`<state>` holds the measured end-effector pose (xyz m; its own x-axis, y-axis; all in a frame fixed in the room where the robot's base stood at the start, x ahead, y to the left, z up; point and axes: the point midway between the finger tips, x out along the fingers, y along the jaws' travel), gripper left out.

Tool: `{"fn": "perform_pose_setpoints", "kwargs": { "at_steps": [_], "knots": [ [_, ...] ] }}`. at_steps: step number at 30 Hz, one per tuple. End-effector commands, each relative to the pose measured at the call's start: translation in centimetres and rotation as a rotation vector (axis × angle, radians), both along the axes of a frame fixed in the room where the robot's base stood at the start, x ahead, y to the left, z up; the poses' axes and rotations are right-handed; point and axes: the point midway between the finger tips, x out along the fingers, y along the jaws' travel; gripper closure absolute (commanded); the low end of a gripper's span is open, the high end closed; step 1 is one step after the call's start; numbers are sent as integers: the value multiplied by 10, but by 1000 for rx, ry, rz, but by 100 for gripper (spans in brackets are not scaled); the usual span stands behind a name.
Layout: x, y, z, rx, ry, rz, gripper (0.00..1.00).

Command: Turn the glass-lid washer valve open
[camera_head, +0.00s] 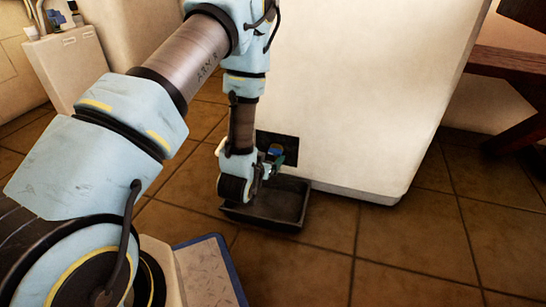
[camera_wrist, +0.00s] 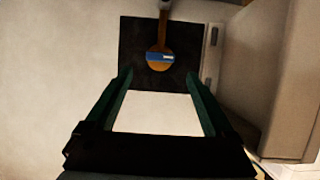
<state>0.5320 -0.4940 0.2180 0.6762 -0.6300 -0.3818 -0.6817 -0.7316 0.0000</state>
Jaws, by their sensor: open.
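The valve shows in the wrist view as a round brass body with a blue handle (camera_wrist: 160,57) lying level across it, below a brass pipe. It sits before a dark square plate (camera_wrist: 132,35) on a pale wall. In the head view the dark plate (camera_head: 291,147) is low on the white block, partly hidden by my arm. My gripper (camera_wrist: 159,74) is open, its two green fingers spread below and either side of the handle in the wrist view. No contact is visible. In the head view my gripper (camera_head: 272,164) is low by the plate. I cannot identify the glass lid.
A black tray (camera_head: 290,205) lies on the tiled floor below my gripper. The white block (camera_head: 360,90) stands close behind it. A pale boxy body (camera_wrist: 268,75) fills the wrist view's right side. A wooden bench (camera_head: 500,62) stands far right. Floor at front right is clear.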

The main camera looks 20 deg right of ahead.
Motion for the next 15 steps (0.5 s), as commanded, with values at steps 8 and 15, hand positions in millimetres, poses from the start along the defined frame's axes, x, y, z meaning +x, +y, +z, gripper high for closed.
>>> {"fn": "perform_pose_setpoints", "kwargs": {
  "at_steps": [8,15],
  "knots": [
    [29,-28,-19,-1,-1,0,12],
    [37,-34,-21,0,0,0,12]
  ]
}}
